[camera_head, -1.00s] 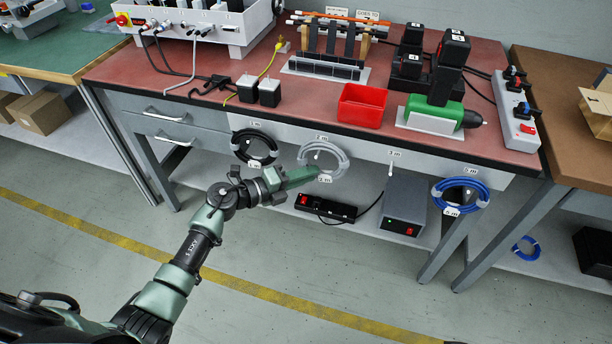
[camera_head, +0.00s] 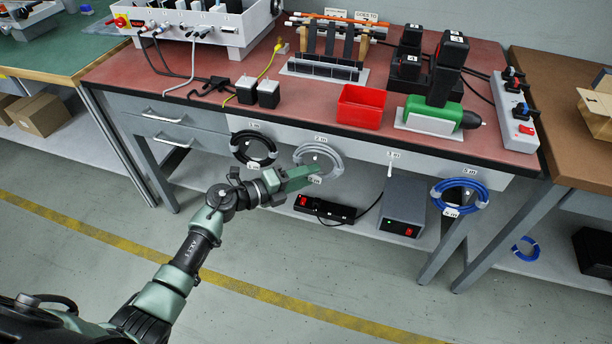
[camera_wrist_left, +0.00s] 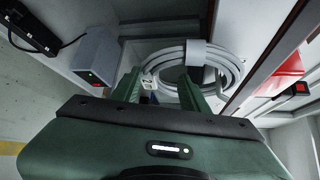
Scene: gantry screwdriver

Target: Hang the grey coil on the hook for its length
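The grey coil (camera_head: 336,153) is at the front panel under the red bench top, around the hook below the "2 m" label (camera_head: 320,140). Whether its weight rests on the hook cannot be told. Its tag (camera_head: 315,180) is at its lower edge, partly behind my gripper. My left gripper (camera_head: 312,172) is at the coil's lower part. In the left wrist view the coil (camera_wrist_left: 232,75) lies just beyond my fingertips (camera_wrist_left: 160,82), which stand apart with the tag (camera_wrist_left: 148,82) between them. Contact with the coil cannot be told. My right gripper is not in view.
A black coil (camera_head: 240,152) hangs to the left and a blue coil (camera_head: 478,190) to the right. The "3 m" hook (camera_head: 390,171) is bare. A power strip (camera_head: 325,210) and a grey box (camera_head: 402,212) stand on the shelf below. A red bin (camera_head: 360,107) sits above.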

